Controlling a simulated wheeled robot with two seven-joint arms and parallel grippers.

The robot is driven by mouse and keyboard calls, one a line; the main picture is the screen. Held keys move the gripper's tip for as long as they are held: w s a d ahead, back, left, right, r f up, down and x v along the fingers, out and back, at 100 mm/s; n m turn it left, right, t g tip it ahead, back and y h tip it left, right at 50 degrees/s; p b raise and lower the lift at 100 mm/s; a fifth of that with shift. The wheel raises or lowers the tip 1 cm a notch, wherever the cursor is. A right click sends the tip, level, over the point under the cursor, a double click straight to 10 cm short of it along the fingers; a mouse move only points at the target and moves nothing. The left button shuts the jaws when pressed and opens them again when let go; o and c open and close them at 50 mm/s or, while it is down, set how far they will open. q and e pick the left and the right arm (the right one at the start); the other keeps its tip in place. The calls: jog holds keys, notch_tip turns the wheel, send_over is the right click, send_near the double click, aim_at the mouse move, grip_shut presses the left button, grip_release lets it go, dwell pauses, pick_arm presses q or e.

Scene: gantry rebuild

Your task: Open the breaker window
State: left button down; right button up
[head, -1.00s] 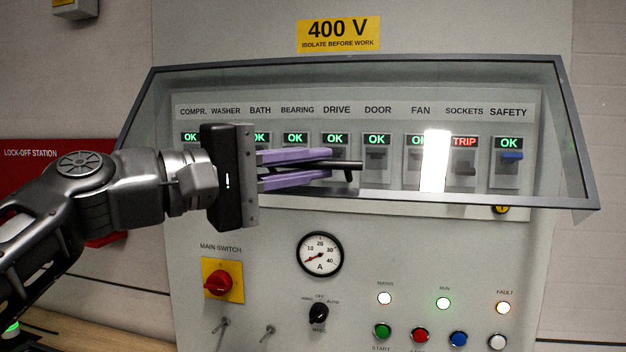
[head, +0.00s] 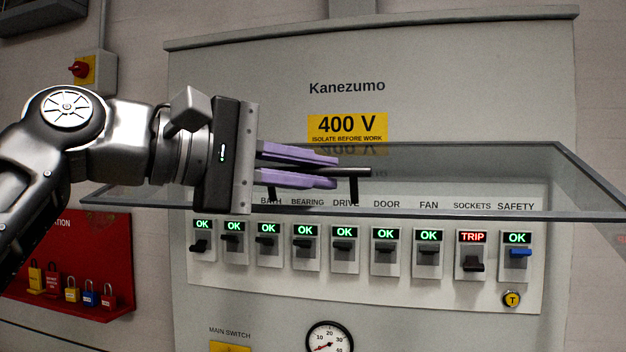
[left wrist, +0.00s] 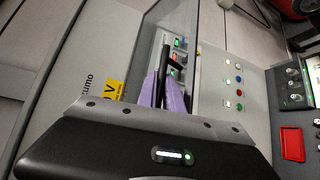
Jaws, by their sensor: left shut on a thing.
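The breaker window (head: 460,180) is a clear pane in a grey frame, hinged along its top. In the head view it is swung up and out, its front edge now above the breaker row (head: 345,250). A black bar handle (head: 355,172) is fixed on the window. My left gripper (head: 335,171), with purple fingers, is shut on this handle. In the left wrist view the fingers (left wrist: 166,98) close around the black handle (left wrist: 165,62). The breakers read OK except SOCKETS (head: 473,255), which reads TRIP. My right gripper is not in view.
A red lock-off board (head: 75,270) with several padlocks hangs at the left. A dial (head: 329,338) sits below the breakers. The space in front of the breakers is clear.

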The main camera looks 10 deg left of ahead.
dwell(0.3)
pick_arm(q)
jog(key=c, duration=1.5)
grip_release()
jog(key=shift+w, duration=0.1)
jog(key=b+v, duration=0.1)
jog(key=v, duration=0.7)
jog(key=shift+d, duration=0.1)
